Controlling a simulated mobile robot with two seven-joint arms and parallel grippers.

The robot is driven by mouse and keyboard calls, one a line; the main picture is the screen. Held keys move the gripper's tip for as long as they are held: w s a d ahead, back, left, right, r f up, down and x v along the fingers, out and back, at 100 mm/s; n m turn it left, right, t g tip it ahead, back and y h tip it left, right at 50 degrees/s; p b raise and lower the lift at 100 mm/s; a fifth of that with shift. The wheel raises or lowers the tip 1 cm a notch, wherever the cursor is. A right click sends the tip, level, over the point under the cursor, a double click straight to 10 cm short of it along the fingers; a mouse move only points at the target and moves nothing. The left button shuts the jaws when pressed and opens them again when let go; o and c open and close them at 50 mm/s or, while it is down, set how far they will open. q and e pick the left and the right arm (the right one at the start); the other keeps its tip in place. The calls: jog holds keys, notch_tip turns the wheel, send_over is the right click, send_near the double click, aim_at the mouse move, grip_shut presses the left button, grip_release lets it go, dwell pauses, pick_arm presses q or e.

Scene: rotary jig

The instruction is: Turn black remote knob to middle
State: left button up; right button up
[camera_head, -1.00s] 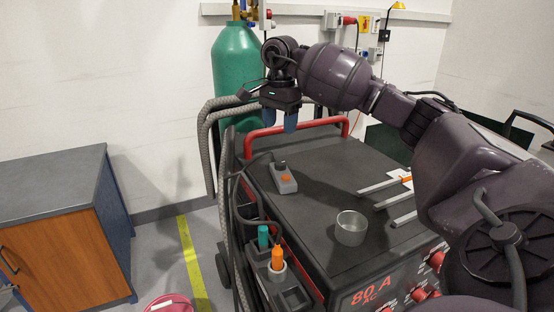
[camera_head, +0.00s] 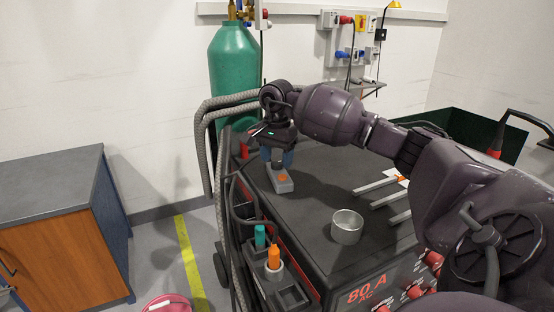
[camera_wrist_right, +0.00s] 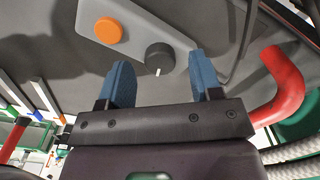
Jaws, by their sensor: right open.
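The remote is a small grey box (camera_head: 283,185) on top of the dark welding machine, with an orange button (camera_head: 283,178) on it. In the right wrist view the black knob (camera_wrist_right: 160,57) with a white pointer mark sits beside the orange button (camera_wrist_right: 109,30). My right gripper (camera_head: 277,158) is over the remote's far end and hides the knob in the head view. In the right wrist view its two blue fingers (camera_wrist_right: 162,80) are apart, with the knob between and just beyond their tips. No contact shows. My left gripper is out of view.
The welding machine's top (camera_head: 310,215) carries a metal cup (camera_head: 347,227) and several grey rods (camera_head: 385,193) to the right. A red handle (camera_wrist_right: 278,88) is close to the right finger. A green gas cylinder (camera_head: 236,75) and grey hoses stand behind.

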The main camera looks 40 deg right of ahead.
jog(key=shift+f, duration=0.5)
jog(key=c, duration=0.9)
jog(key=shift+m+b, duration=0.3)
jog(key=shift+m, duration=1.8)
jog(key=shift+c, duration=0.2)
jog(key=o, duration=0.9)
jog(key=shift+o, duration=0.2)
